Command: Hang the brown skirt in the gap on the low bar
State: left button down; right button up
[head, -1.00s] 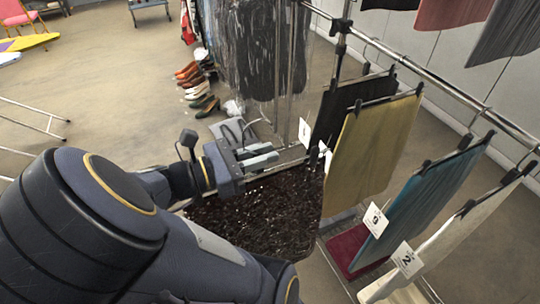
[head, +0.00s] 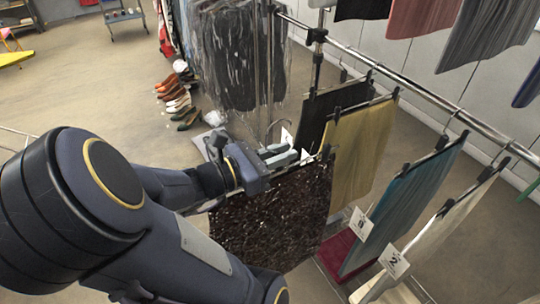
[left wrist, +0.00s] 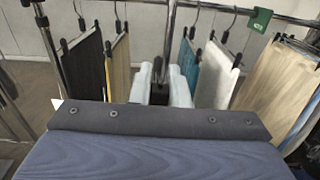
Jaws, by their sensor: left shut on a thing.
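The brown skirt (head: 272,215) is dark and glittery and hangs from a clip hanger. My left gripper (head: 284,156) is shut on the hanger at the skirt's top, left of the low bar (head: 430,94). The skirt hangs free, its right edge close to the mustard skirt. The gap on the bar lies between the mustard skirt (head: 362,150) and the teal skirt (head: 405,212). In the left wrist view my left gripper's pale fingers (left wrist: 161,88) point between the mustard skirt (left wrist: 119,68) and the teal skirt (left wrist: 186,62). The hanger's hook is not clear. My right gripper is not in view.
A black skirt (head: 327,112) hangs beyond the mustard one and a cream skirt (head: 432,235) hangs nearest. A higher row of garments (head: 410,42) hangs behind the bar. A plastic-covered rack (head: 240,75) and several shoes (head: 178,98) stand at the back. A green tag (left wrist: 259,20) is on the bar.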

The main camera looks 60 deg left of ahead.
pick_arm(q)
jog(key=shift+w+d, duration=0.15)
jog(key=shift+w, duration=1.4)
jog(key=shift+w+d, duration=0.1)
jog(key=shift+w, duration=1.4)
jog(key=w+d, duration=0.2)
jog(key=w, duration=2.7)
jog(key=shift+w+d+b, duration=0.15)
jog(key=shift+w+b, duration=0.1)
jog(key=shift+b, duration=0.05)
jog(key=shift+r, duration=0.25)
jog(key=w+b, duration=0.1)
jog(key=w, duration=0.6)
jog(key=shift+d, duration=0.3)
jog(key=shift+w+b, duration=0.2)
jog(key=shift+b, duration=0.25)
